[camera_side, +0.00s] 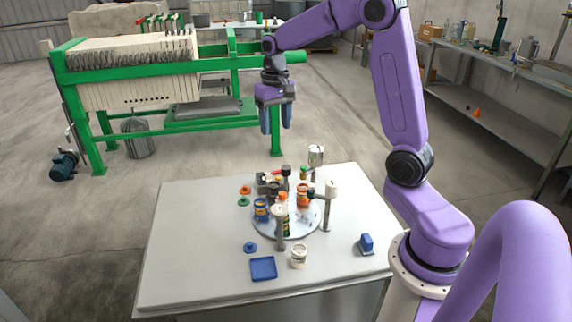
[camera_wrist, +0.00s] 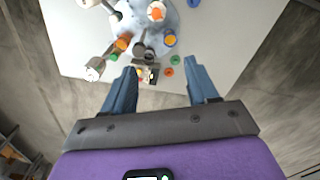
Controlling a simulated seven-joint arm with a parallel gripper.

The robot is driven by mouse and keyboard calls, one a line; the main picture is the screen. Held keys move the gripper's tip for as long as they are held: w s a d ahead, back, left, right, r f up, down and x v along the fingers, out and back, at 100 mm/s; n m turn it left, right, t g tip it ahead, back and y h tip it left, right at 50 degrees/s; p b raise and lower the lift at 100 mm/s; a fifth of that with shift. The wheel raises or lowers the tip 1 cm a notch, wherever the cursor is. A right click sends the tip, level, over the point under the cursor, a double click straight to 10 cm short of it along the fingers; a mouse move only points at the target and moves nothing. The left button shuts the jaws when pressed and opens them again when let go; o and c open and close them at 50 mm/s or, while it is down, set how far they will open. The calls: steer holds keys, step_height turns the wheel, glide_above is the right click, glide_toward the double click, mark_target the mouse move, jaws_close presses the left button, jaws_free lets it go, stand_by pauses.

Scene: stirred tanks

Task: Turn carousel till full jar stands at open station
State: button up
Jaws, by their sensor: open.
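The round pale carousel (camera_side: 272,232) sits in the middle of the white table and also shows at the top of the wrist view (camera_wrist: 182,14). It bears several jars. A jar with a blue band (camera_side: 261,211) stands at its left, and an orange-topped jar (camera_side: 303,197) stands toward the right. Posts with white cylindrical heads (camera_side: 332,188) stand around it, and one front post (camera_side: 279,228) partly hides a jar. I cannot tell which jar is full or which station is open. My gripper (camera_side: 276,131) is open and empty, high above the table behind the carousel.
A small dark device (camera_side: 268,184) stands behind the carousel. A blue tray (camera_side: 263,268), a white jar (camera_side: 299,256) and a blue block (camera_side: 367,244) lie toward the front. Red and green discs (camera_side: 244,196) lie left. The table's left side is clear.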

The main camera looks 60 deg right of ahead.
mark_target(286, 167)
steer(key=w+d+m, duration=0.1)
steer(key=d+m, duration=0.2)
steer(key=d, duration=0.4)
steer(key=f, duration=1.8)
steer(key=shift+w, duration=0.2)
steer(key=shift+r, duration=0.1)
jaws_close()
